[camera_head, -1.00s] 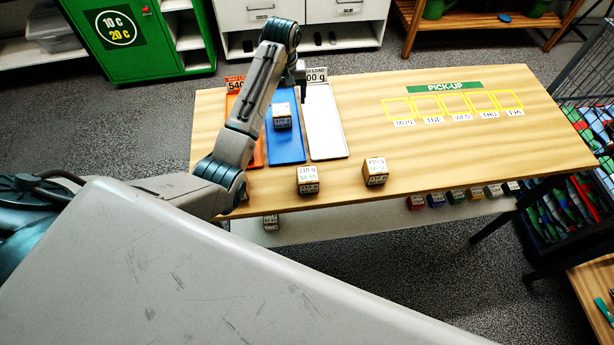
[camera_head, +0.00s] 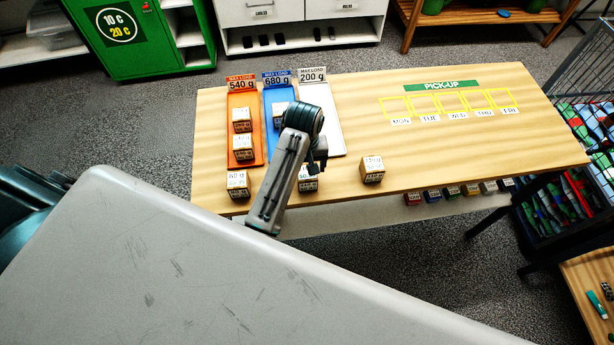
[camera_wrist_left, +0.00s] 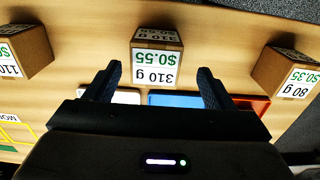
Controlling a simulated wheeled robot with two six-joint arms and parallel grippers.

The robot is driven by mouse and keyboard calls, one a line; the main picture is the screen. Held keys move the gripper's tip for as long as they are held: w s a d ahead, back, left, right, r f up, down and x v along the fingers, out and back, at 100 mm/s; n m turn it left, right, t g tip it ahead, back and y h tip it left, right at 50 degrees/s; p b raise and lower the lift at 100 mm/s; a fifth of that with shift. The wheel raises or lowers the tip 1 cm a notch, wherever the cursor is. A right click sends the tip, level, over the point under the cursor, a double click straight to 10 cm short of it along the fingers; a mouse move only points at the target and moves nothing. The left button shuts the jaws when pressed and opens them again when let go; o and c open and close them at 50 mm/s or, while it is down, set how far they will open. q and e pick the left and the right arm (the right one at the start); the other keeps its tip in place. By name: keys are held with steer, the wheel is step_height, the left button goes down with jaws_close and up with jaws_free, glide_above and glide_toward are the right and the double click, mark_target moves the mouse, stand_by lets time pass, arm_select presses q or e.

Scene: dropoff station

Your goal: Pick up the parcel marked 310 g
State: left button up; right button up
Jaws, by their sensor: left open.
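The parcel marked 310 g (camera_wrist_left: 157,58) is a small brown box with a white label reading 310 g and $0.55. In the left wrist view it sits on the wooden table just beyond and between my left fingertips. In the head view the parcel (camera_head: 308,184) is at the table's front edge, partly hidden by my left arm. My left gripper (camera_wrist_left: 158,85) is open and empty, its fingers on either side of the parcel's line; whether they reach its sides I cannot tell. In the head view the left gripper (camera_head: 316,165) is above the parcel. My right gripper is not in view.
A 110 g parcel (camera_wrist_left: 25,50) and an 80 g parcel (camera_wrist_left: 287,72) flank it, with clear gaps. Orange (camera_head: 257,127), blue (camera_head: 270,98) and white (camera_head: 325,105) trays lie behind; boxes sit on orange and blue. The table's right part (camera_head: 480,150) is mostly clear.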

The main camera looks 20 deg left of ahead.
mark_target(307, 175)
arm_select(q)
steer(key=shift+f+p, duration=0.5)
steer(key=shift+p, duration=0.05)
steer(key=f, duration=0.1)
steer(key=f+p, duration=0.1)
steer(key=f, duration=0.1)
steer(key=shift+w+d+f, duration=0.2)
steer(key=shift+w+f, duration=0.05)
steer(key=shift+f, duration=0.45)
steer(key=shift+c, duration=0.3)
steer(key=c, duration=1.2)
steer(key=shift+w, duration=0.1)
